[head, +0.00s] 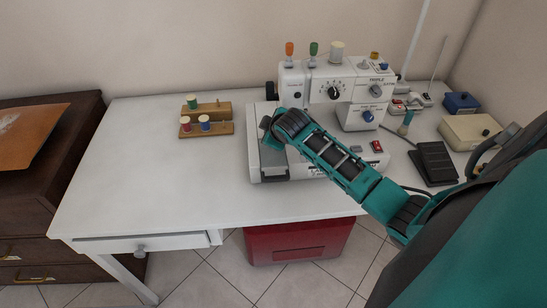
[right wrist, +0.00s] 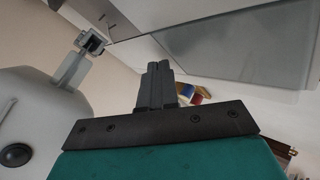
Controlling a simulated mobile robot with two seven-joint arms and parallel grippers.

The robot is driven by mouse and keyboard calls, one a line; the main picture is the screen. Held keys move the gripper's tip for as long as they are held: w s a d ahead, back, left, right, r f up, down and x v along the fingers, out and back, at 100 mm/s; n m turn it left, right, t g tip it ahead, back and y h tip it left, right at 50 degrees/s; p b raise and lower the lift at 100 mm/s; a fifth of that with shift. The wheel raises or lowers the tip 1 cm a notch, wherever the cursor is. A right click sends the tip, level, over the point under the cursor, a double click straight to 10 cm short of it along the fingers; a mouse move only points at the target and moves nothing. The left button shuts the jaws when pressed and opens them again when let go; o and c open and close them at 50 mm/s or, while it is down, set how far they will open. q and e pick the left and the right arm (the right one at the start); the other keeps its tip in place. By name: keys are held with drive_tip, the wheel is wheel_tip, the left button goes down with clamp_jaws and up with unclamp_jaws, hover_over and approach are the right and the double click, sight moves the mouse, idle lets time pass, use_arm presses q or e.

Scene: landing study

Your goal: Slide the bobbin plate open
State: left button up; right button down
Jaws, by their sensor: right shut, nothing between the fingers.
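The white sewing machine (head: 315,82) stands on the table, with its bed reaching toward the front left. The bobbin plate looks to be the grey plate (head: 272,163) on the left part of the bed, partly covered by my right arm. A grey plate surface (right wrist: 235,45) fills the upper right of the right wrist view. My right gripper (right wrist: 158,72) is shut and empty, its fingertips pointing toward that plate's edge; I cannot tell whether they touch. In the head view its fingertips are hidden behind the wrist. The presser foot (right wrist: 90,42) shows at upper left. My left gripper is out of view.
Wooden spool racks (head: 206,120) stand left of the machine. A black foot pedal (head: 436,163), a beige box (head: 470,132) and a blue box (head: 461,103) are on the right. A red bin (head: 300,240) stands below.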

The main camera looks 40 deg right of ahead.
drive_tip(key=shift+s+a, duration=0.8)
drive_tip(key=shift+s, duration=0.5)
drive_tip(key=shift+s+a, duration=0.8)
drive_tip(key=shift+s, duration=0.55)
drive_tip(key=shift+s+a, duration=0.8)
drive_tip(key=shift+s, duration=0.5)
idle(1.3)
drive_tip(key=shift+w+d, duration=0.15)
drive_tip(key=shift+w, duration=0.1)
idle(0.3)
drive_tip(key=shift+r, duration=0.1)
drive_tip(key=shift+r, duration=0.2)
drive_tip(key=shift+s+d+r, duration=0.1)
drive_tip(key=shift+d+r, duration=0.05)
drive_tip(key=shift+r, duration=0.75)
drive_tip(key=shift+s+d+r, duration=0.1)
drive_tip(key=shift+d+r, duration=0.05)
drive_tip(key=shift+r, duration=0.75)
drive_tip(key=shift+s+d+r, duration=0.1)
drive_tip(key=shift+d+r, duration=0.05)
drive_tip(key=shift+r, duration=0.75)
